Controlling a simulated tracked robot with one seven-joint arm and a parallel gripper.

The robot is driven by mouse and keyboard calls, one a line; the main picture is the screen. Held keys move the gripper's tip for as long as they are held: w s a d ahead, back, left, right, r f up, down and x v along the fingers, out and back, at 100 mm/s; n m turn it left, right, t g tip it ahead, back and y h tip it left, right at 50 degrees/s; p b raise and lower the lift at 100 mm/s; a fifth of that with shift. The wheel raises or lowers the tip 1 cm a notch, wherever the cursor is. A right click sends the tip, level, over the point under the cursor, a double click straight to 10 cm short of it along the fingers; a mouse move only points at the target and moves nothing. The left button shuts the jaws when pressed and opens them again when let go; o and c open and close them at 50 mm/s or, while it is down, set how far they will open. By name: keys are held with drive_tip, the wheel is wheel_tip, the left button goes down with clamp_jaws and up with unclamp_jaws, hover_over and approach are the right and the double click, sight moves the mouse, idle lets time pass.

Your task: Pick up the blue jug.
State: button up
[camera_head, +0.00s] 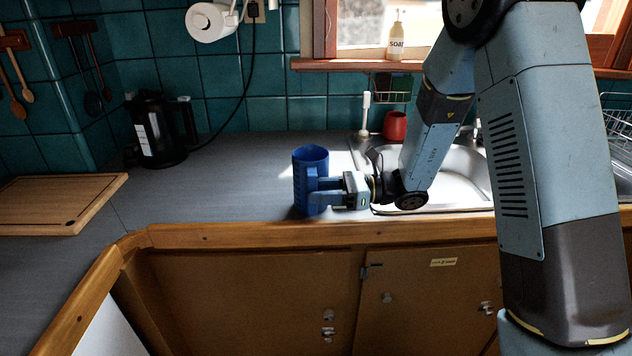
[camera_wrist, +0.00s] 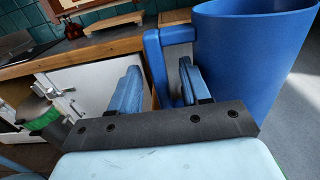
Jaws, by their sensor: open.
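The blue jug (camera_head: 311,160) stands upright on the grey counter near its front edge, left of the sink. My gripper (camera_head: 313,188) reaches in from the right, level with the jug's lower half, and its fingers overlap the near side of the jug in the head view. In the wrist view the jug's body (camera_wrist: 252,55) fills the right side, and its handle (camera_wrist: 156,68) shows between the two fingers of my gripper (camera_wrist: 160,75). The fingers are apart, with visible gaps beside the handle. The handle's lower end is hidden behind the gripper.
A black kettle (camera_head: 157,130) and a wooden board (camera_head: 62,203) are at the left. The sink (camera_head: 462,172) is right of the jug, with a red cup (camera_head: 395,125) behind it. The counter left of the jug is clear. A wooden front edge (camera_head: 230,236) runs below.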

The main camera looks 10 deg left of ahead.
sight(305, 191)
drive_tip(key=shift+x, duration=1.8)
drive_tip(key=shift+w+f, duration=0.1)
drive_tip(key=shift+f, duration=0.05)
drive_tip(key=shift+c, duration=0.4)
clamp_jaws()
